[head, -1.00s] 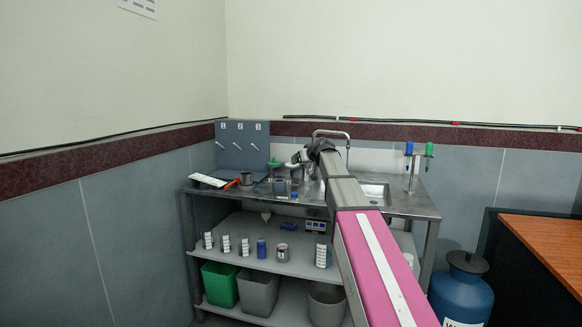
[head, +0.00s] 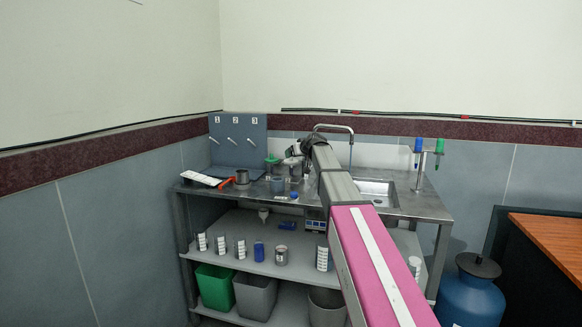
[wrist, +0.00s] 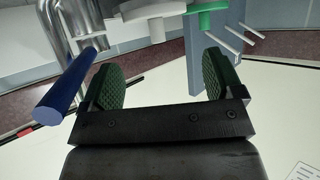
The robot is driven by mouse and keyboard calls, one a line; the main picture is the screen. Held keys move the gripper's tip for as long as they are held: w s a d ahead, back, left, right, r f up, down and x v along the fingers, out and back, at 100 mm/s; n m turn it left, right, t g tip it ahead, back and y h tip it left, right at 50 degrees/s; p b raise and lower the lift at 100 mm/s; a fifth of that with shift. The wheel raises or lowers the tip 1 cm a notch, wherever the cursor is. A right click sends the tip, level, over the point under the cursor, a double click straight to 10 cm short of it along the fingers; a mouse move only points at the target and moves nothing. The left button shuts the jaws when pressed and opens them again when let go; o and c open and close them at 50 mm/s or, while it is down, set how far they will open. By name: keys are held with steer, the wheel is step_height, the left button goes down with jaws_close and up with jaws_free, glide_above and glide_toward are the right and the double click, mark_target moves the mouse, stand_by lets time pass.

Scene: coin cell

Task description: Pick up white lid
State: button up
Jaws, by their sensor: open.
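In the wrist view, which looks upside down, my gripper (wrist: 162,72) is open with two green ribbed pads and nothing between them. A white rounded piece (wrist: 145,18) shows at the top edge, beyond the fingertips and apart from them. It may be the white lid, but it is cut off by the frame and I cannot tell for sure. A green piece (wrist: 206,16) is beside it. In the head view my arm reaches over the steel table (head: 408,207), and its end hides part of the tabletop.
A blue cylinder (wrist: 66,88) is close beside the left finger in the wrist view. The head view shows a hook panel (head: 238,145) at the back left, a faucet (head: 334,127) and sink (head: 378,188), and a stand with blue and green handles (head: 428,148).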

steer(key=x, duration=0.6)
steer(key=shift+w+f, duration=0.15)
steer(key=shift+w, duration=0.2)
steer(key=c, duration=0.7)
